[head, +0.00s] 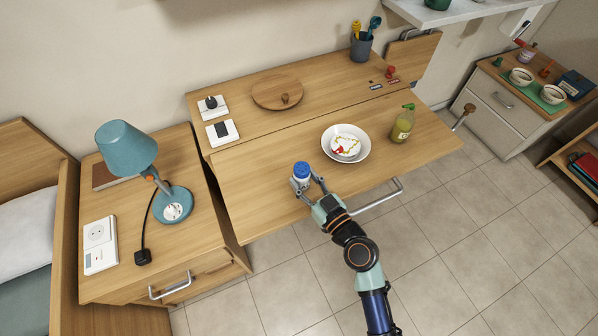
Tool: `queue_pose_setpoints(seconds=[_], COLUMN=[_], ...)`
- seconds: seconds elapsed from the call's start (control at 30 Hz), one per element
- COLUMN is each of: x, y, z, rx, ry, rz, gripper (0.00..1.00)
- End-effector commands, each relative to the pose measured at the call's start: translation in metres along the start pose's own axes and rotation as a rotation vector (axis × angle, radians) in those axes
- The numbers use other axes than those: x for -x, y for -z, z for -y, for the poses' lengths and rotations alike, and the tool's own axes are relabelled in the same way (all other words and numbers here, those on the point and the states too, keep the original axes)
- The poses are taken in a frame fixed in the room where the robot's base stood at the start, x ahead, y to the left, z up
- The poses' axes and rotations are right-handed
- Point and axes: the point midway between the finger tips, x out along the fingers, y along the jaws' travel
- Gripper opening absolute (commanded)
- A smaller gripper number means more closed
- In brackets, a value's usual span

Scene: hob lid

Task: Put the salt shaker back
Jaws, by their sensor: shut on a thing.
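The salt shaker, a small white container with a blue cap (301,170), is upright near the front edge of the wooden counter. My gripper (305,184) is shut around its body from the front right. The fingers hide part of the shaker, and I cannot tell whether its base touches the counter. Two small labels, one blue (376,87) and one red (393,82), lie on the back strip of the counter, too small to read. A small red-topped item (390,72) stands just behind the red label. The spot behind the blue label is bare.
A white bowl (362,152) with food and a yellow-green bottle (403,124) stand right of the shaker. A round wooden lid (277,95), switch plates (222,132) and a grey utensil cup (361,47) are at the back. The counter's left front is clear.

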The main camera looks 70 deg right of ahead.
Motion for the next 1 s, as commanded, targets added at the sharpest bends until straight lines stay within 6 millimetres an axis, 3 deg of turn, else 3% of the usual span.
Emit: queue_pose_setpoints(seconds=[0.17,0.57,0.6,0.7,0.73,1.0], x=[-0.029,-0.028,-0.028,-0.028,-0.028,-0.028], y=[0.002,-0.006,-0.004,-0.004,-0.004,-0.004], z=[0.000,0.000,0.000,0.000,0.000,0.000], rx=[0.001,0.001,0.001,0.001,0.001,0.001], ry=[0.001,0.000,0.001,0.001,0.001,0.001], rz=[-0.003,-0.002,-0.001,-0.001,-0.001,-0.001], gripper=[0.08,0.08,0.51,0.67,0.71,0.71])
